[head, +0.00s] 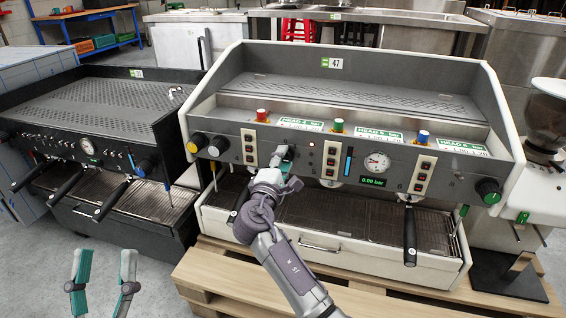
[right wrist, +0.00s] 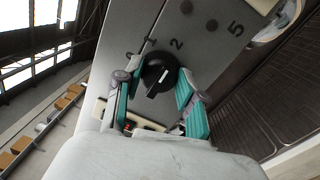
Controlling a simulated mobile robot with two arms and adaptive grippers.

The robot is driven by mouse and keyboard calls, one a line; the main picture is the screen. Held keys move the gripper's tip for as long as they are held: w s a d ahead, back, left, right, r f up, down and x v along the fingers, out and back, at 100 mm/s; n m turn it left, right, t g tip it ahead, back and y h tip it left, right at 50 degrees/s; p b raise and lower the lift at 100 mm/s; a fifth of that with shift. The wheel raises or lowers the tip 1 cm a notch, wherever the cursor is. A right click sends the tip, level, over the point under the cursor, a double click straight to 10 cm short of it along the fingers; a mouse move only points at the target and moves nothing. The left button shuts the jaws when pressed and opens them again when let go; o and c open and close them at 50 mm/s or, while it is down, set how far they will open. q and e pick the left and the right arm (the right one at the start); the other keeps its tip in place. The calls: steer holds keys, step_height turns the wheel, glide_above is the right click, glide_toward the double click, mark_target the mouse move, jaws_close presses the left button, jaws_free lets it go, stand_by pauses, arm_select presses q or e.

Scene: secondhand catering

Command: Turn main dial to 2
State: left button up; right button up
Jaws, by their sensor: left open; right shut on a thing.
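The espresso machine (head: 330,150), labelled 47, stands on a wooden pallet. My right gripper (head: 281,158) is at its front panel, left of the middle. In the right wrist view, my right gripper (right wrist: 157,92) has its teal fingers on either side of a round black dial (right wrist: 158,68), shut on it. The dial has a white pointer line slanting from lower left to upper right, towards the printed 2 (right wrist: 177,43). A 5 is printed farther right. In the head view my gripper hides the dial. My left gripper (head: 103,284) is open and empty, low at the left.
A display (head: 373,181) reads 0.00 bar. Portafilter handles (head: 410,235) project from the front. A darker espresso machine (head: 95,110) stands left and a grinder (head: 546,125) right.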

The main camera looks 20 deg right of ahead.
steer(key=shift+f, duration=0.15)
steer(key=o, duration=1.1)
steer(key=shift+o, duration=0.2)
steer(key=v, duration=0.7)
steer(key=shift+s+a, duration=0.2)
